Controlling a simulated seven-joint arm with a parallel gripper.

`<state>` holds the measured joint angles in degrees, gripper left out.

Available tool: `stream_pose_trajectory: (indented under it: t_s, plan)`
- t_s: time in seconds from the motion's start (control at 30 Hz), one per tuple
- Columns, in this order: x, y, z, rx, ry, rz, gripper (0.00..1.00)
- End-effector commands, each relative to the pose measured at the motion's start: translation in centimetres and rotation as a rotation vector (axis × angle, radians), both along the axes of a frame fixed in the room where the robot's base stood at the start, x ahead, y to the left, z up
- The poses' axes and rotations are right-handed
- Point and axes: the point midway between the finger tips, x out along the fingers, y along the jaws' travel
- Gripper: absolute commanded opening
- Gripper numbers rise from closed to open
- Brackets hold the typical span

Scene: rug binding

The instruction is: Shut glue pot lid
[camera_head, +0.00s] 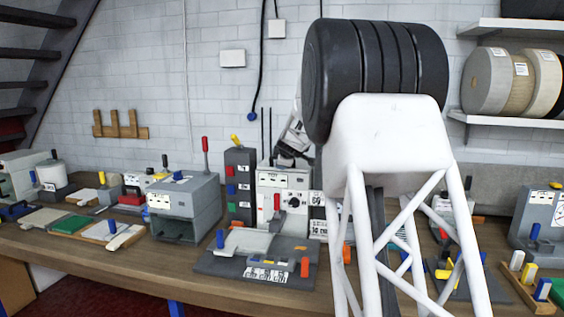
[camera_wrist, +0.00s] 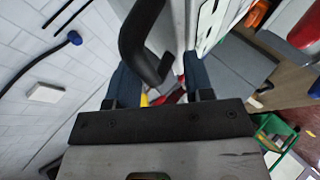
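I cannot pick out the glue pot or its lid with certainty. A white, round-topped vessel on a dark grey base (camera_head: 52,173) at the left of the bench could be a pot; its lid state is too small to tell. My gripper (camera_head: 292,148) is partly hidden behind my arm, above a white control box (camera_head: 284,188). In the wrist view my gripper (camera_wrist: 160,82) has its two dark blue fingers wide apart. A thick black curved bar (camera_wrist: 143,42) shows in front of the fingers. Small yellow and red parts show between them; I see nothing gripped.
A grey box machine (camera_head: 184,205) with a red lever and a dark panel (camera_head: 240,185) with coloured switches stand left of the gripper. A grey plate fixture (camera_head: 255,258) lies in front. The brick wall is close behind. A green tray (camera_wrist: 275,132) shows in the wrist view.

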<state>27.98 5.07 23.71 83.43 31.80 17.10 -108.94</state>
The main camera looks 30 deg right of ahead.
Motion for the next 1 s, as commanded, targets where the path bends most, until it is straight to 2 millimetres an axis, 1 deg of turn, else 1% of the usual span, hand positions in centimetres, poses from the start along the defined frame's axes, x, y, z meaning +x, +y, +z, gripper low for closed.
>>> stream_pose_trajectory:
  t_s: [0.57,0.77,1.0]
  plan:
    - [-0.2,0.1,0.4,-0.001,-0.002,-0.001,0.44]
    - [-1.0,0.3,1.0,-0.001,-0.003,-0.001,0.44]
    - [-2.8,0.8,2.3,-0.002,-0.002,0.0,0.44]
